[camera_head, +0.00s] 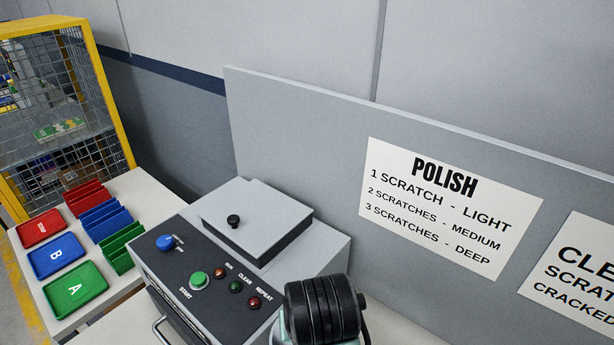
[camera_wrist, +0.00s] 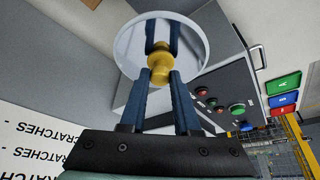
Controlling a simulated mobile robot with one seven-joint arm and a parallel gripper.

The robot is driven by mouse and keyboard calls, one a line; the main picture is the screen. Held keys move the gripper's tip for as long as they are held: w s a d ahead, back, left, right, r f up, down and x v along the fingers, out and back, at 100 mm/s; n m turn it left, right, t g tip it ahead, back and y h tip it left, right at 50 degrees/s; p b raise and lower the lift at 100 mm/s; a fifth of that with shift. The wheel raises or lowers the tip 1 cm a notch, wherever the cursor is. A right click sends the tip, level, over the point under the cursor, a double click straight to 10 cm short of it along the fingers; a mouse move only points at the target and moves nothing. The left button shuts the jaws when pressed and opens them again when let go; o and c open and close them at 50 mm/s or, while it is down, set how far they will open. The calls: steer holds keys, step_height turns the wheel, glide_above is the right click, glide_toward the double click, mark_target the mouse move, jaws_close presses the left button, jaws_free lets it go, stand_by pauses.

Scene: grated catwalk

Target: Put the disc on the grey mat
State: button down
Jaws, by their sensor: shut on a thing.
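The disc (camera_wrist: 130,47) is round, pale and shiny, with a gold knob (camera_wrist: 160,66) at its middle, in the wrist view. My gripper (camera_wrist: 160,76) has blue fingers and is shut on the gold knob, with the disc held beyond the fingertips. Blue shapes on the disc's face look like a reflection of the fingers. I cannot make out a grey mat in either view. The head view shows only a dark part of my arm at the bottom, with the disc and fingers out of sight.
A grey machine (camera_head: 228,291) has a lid (camera_head: 270,220) with a black knob, and several buttons. At left, a white table (camera_head: 150,206) holds red, blue and green trays (camera_head: 75,288) and racks (camera_head: 121,251). A grey panel (camera_head: 310,130) with signs stands behind. A yellow-framed mesh cage (camera_head: 106,85) stands far left.

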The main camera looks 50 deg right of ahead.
step_height(320, 180, down, 21)
steer(key=shift+s+f+p, duration=0.1)
steer(key=shift+s+p, duration=0.05)
steer(key=shift+p, duration=0.4)
steer(key=c, duration=0.6)
jaws_free()
steer(key=shift+f, duration=0.1)
steer(key=shift+c, duration=0.2)
steer(key=shift+r, duration=0.3)
steer(key=v, duration=1.1)
steer(key=shift+s+r, duration=0.15)
steer(key=shift+r, duration=0.15)
